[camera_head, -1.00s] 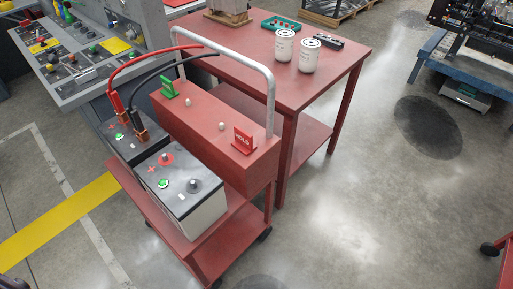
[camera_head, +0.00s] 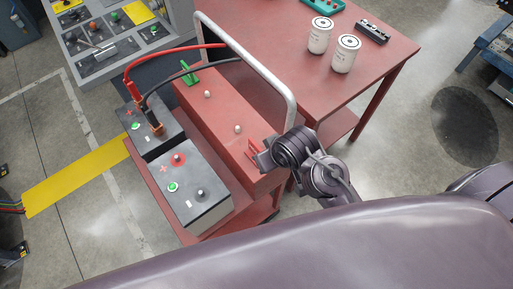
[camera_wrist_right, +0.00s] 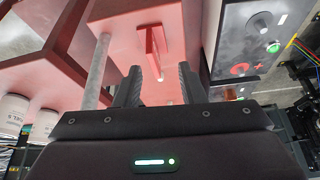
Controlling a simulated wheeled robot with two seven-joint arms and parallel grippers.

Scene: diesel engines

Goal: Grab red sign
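The small red sign (camera_head: 254,149) stands on the right end of the red box top of the cart. My right gripper (camera_head: 261,157) is at the sign and partly hides it in the head view. In the right wrist view the sign (camera_wrist_right: 155,46) is seen nearly edge-on, just ahead of the gap between the fingers. The right gripper (camera_wrist_right: 157,82) is open there, with one finger on each side of the gap, and it is not closed on the sign. My left gripper is not in view.
A metal hoop handle (camera_head: 266,72) rises close beside my right gripper. A green sign (camera_head: 189,73) and two knobs are on the box top. Batteries (camera_head: 181,184) sit on the cart's left. White filters (camera_head: 345,54) stand on the red table (camera_head: 277,42).

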